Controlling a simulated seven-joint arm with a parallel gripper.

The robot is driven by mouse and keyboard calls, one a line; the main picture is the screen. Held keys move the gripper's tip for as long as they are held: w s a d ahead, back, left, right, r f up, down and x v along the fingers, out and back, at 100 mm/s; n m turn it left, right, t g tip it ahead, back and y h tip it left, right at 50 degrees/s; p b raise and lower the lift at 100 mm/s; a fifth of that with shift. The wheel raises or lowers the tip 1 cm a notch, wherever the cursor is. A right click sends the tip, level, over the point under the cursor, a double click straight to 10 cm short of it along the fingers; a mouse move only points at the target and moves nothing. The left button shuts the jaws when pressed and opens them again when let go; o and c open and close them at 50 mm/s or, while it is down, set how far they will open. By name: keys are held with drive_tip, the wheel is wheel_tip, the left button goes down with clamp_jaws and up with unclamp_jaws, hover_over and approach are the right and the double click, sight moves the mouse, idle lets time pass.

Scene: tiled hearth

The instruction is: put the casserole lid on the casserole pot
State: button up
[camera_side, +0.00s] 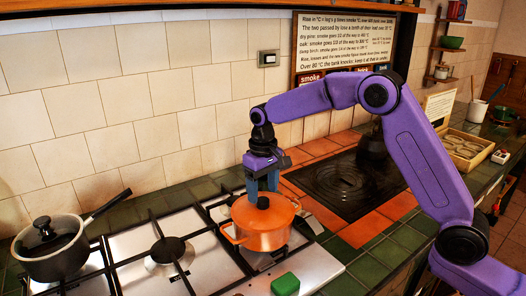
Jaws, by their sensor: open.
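The orange casserole pot (258,241) stands on the stove's right-hand burner, with small loop handles at its sides. The orange casserole lid (281,208) lies across the top of the pot, with its black knob upright. It looks about level; I cannot tell whether its rim is fully seated all round. My gripper (263,187) points down just above and behind the knob. Its blue-grey fingers are apart, open, with nothing seen held between them. Whether a finger touches the knob or lid is unclear.
A dark lidded saucepan (57,250) stands on the left burner, its handle pointing back right. A green block (285,285) lies at the stove's front edge. A dark kettle (373,146) stands behind the black hearth plate (345,180). The tiled wall runs close behind the stove.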

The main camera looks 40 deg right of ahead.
wheel_tip(320, 180, up, 15)
idle(0.3)
drive_tip(key=shift+f, duration=0.1)
idle(1.2)
drive_tip(key=s+a+f+n, duration=0.2)
drive_tip(key=s+n, duration=0.1)
drive_tip(key=s, duration=0.6)
drive_tip(key=s+d+f+n, duration=0.2)
drive_tip(key=s+d+f, duration=0.1)
drive_tip(key=s, duration=0.7)
drive_tip(key=s+d+f+n, duration=0.3)
drive_tip(key=s+d, duration=0.1)
drive_tip(key=s, duration=0.6)
drive_tip(key=s+d+f+n, duration=0.2)
drive_tip(key=s+d+f, duration=0.2)
drive_tip(key=s, duration=0.6)
drive_tip(key=shift+s+n, duration=0.15)
drive_tip(key=shift+n, duration=0.15)
